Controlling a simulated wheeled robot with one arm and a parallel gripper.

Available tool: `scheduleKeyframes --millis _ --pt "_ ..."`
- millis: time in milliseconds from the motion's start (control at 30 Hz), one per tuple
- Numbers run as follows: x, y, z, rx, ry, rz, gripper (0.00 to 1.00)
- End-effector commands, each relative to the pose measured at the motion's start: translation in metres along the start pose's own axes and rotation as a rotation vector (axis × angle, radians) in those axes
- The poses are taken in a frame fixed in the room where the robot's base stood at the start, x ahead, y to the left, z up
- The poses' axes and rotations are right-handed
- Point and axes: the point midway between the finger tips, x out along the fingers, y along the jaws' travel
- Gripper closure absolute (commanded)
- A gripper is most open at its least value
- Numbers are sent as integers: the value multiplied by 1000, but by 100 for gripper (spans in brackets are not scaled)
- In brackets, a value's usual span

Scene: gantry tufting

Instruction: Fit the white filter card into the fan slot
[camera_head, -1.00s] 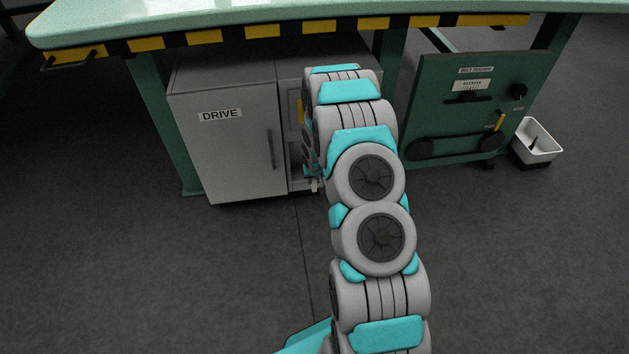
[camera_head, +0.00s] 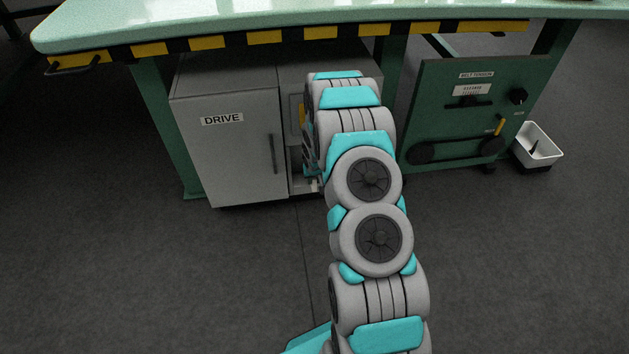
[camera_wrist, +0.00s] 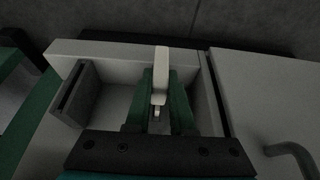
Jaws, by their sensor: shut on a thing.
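The white filter card (camera_wrist: 160,70) shows nearly edge-on in the wrist view, as a narrow upright strip between the green fingers of my gripper (camera_wrist: 162,95). My gripper is shut on it, in front of the open bay of the drive cabinet. A grey block with a dark narrow slit (camera_wrist: 76,94) stands on the left side of the bay; it looks like the fan slot, though I cannot be sure. The card is to the right of this block and apart from it. In the head view my arm hides the gripper, the card and most of the bay.
The grey drive cabinet (camera_head: 228,155) has its left door shut, with a handle. A green belt-tension panel (camera_head: 465,120) and a white bin (camera_head: 538,146) are at the right. The table top (camera_head: 300,14) overhangs the cabinet. The floor in front is clear.

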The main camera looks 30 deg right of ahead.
Motion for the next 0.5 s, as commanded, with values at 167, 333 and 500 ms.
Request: scheduleKeyframes --millis 167,333,500 --pt "1 0 -4 0 1 0 100" --pt "2 0 -6 1 0 0 100" --pt "4 0 -9 0 -1 0 100"
